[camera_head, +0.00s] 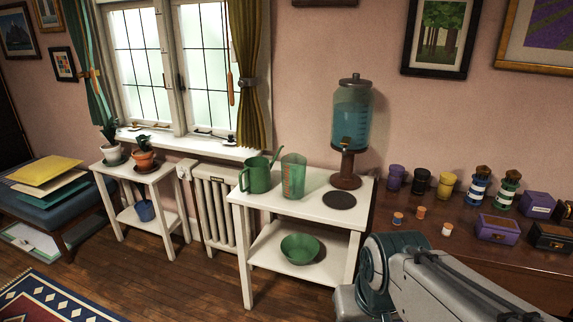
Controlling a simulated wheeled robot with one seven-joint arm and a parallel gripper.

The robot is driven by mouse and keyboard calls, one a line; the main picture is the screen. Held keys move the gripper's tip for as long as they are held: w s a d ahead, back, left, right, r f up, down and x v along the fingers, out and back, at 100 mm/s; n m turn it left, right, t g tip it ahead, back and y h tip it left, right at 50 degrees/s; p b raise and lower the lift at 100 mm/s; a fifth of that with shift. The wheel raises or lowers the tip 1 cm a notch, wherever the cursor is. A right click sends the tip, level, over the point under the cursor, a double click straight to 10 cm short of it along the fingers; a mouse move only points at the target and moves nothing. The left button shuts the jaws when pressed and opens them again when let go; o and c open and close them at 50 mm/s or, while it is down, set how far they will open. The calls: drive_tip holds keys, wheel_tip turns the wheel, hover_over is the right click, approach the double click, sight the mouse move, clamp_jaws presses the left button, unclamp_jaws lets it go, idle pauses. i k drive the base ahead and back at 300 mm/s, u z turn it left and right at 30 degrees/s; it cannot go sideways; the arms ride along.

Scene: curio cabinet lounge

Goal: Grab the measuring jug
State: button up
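The measuring jug (293,177) is a tall, see-through green vessel with reddish markings. It stands upright on the top of a white two-level side table (318,208), below and right of the window. A green watering can (256,176) stands just left of it, its spout reaching up toward the jug. Part of my arm shows at the lower right, in front of the brown sideboard. My gripper is not in view.
A water dispenser (352,120) stands right of the jug, with a dark round mat (339,200) before it. A green bowl (300,248) sits on the lower shelf. The sideboard (470,250) holds several jars and boxes. Wooden floor (190,280) lies clear left of the table.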

sight(294, 181)
drive_tip(key=i, duration=1)
drive_tip(key=u, duration=1.9)
drive_tip(key=i, duration=2.3)
drive_tip(key=z, duration=3.5)
drive_tip(key=i, duration=0.55)
drive_tip(key=u, duration=0.1)
